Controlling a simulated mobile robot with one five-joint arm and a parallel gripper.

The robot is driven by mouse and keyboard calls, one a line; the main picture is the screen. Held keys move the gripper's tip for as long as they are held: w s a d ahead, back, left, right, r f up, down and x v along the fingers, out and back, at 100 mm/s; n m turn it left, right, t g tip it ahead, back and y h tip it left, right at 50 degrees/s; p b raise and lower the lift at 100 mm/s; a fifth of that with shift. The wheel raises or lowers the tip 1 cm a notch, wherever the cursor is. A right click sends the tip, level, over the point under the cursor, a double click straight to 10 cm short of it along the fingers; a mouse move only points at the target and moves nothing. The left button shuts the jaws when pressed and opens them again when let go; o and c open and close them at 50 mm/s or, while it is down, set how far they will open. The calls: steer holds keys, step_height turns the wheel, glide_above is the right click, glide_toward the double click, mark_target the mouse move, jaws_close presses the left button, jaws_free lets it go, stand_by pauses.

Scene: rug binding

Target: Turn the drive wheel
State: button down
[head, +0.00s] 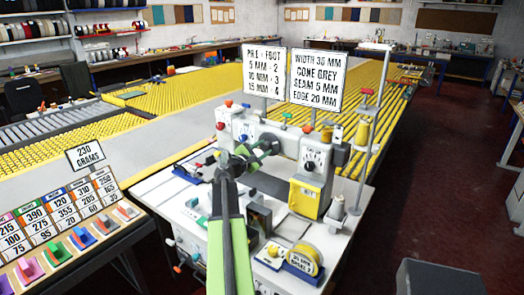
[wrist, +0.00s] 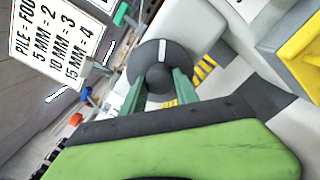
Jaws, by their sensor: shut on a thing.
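The drive wheel (wrist: 178,55) is a dark grey disc with a rounded hub and a white mark, seen in the wrist view on the pale sewing machine (head: 283,140). The white mark points up in that view. My gripper (wrist: 160,80) has its two green fingers on either side of the hub and is shut on it.
Two signs (head: 315,80) stand above the machine. A yellow tape roll (head: 303,258) sits at the machine table's front right. A thread stand (head: 368,120) rises at the right. A rack of coloured tabs (head: 65,235) is at the left.

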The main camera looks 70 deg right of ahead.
steer(key=shift+w+d+r, duration=0.1)
steer(key=shift+w, duration=0.05)
steer(key=c, duration=0.9)
jaws_free()
steer(key=v, duration=1.7)
steer(key=shift+a, duration=0.35)
